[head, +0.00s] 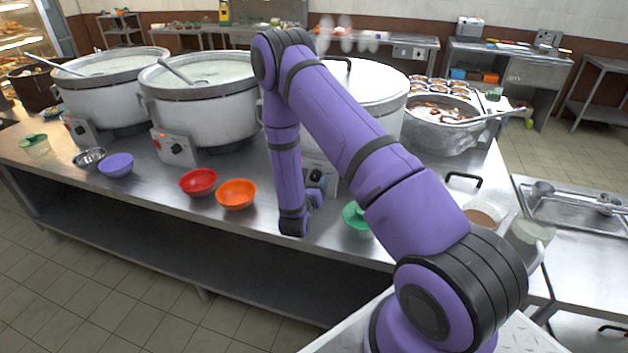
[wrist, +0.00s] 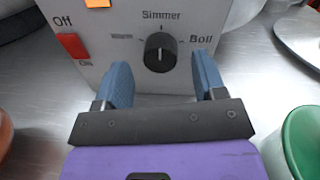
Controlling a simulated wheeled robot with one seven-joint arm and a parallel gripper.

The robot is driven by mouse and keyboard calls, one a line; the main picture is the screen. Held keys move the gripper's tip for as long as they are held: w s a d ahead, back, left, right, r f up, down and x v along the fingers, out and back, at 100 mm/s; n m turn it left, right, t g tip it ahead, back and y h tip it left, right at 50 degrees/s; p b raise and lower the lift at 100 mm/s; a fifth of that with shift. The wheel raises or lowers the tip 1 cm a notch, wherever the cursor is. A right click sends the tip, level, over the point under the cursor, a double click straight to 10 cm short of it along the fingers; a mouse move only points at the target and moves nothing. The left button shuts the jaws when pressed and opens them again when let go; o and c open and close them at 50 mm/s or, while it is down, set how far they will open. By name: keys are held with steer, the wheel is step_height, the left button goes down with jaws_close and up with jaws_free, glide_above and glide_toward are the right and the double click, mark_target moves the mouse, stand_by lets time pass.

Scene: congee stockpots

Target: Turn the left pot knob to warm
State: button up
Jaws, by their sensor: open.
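The left pot (head: 108,95) stands at the far left of the counter, full of white congee with a ladle in it. Its control box (head: 80,130) faces front; its knob setting is too small to read. My gripper (wrist: 161,62) is open in front of a different pot, the lidded right one (head: 365,90). That pot's black knob (wrist: 160,52) sits between my blue fingers, apparently not gripped, with its pointer up toward "Simmer". "Boll" is at its right; the label at its left is blurred. In the head view my arm hides most of my gripper (head: 317,188).
The middle pot (head: 203,98) stands between them with its own control box (head: 175,148). Red (head: 198,181), orange (head: 236,194) and purple bowls (head: 116,165) line the front edge. A green bowl (wrist: 303,140) is close right of my gripper. A red switch (wrist: 73,46) is left of the knob.

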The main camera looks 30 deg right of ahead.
steer(key=shift+x, duration=1.05)
steer(key=c, duration=0.9)
